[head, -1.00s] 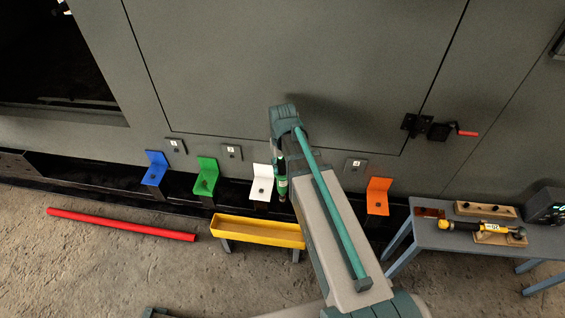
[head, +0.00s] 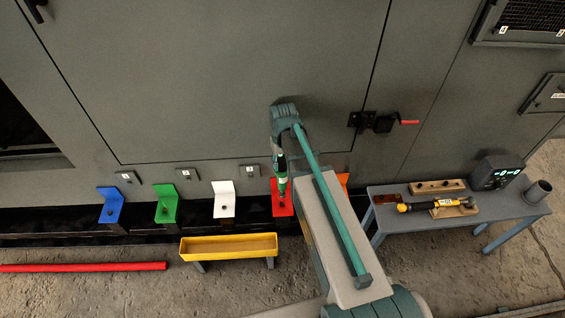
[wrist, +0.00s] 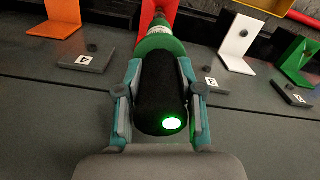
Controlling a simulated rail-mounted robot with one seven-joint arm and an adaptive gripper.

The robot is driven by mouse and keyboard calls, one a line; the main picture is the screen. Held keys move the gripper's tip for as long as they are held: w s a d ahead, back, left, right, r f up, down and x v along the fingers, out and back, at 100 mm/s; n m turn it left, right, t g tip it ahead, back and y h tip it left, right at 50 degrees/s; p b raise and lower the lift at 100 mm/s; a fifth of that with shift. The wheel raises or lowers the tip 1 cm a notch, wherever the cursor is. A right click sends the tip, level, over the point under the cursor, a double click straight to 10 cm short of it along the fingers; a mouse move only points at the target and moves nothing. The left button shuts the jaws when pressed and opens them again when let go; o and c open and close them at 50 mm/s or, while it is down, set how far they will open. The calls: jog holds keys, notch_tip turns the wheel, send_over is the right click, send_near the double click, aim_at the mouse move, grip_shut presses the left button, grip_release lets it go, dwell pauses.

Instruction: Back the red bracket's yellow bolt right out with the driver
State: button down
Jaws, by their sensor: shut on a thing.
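My gripper (wrist: 160,66) is shut on the green and black driver (wrist: 161,92), with one finger on each side of its body. A green light glows on the driver's near end. In the head view the driver (head: 281,170) points down over the red bracket (head: 282,204). The red bracket also shows beyond the driver in the wrist view (wrist: 158,13). The driver's tip and the yellow bolt are hidden, so I cannot tell whether they touch.
White (head: 223,198), green (head: 165,203) and blue (head: 111,205) brackets stand in a row to the left. An orange bracket (wrist: 56,24) is on the other side, partly behind my arm. A yellow trough (head: 228,253) stands in front. A blue-grey bench (head: 400,230) with tools is at right.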

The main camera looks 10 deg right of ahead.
aim_at(283, 171)
jog(key=shift+f+b, duration=1.55)
jog(key=shift+f, duration=1.9)
jog(key=shift+s+f, duration=0.15)
jog(key=shift+f, duration=0.05)
dwell(1.8)
jog(key=shift+r+p, duration=1)
jog(key=shift+r, duration=0.1)
dwell(1.0)
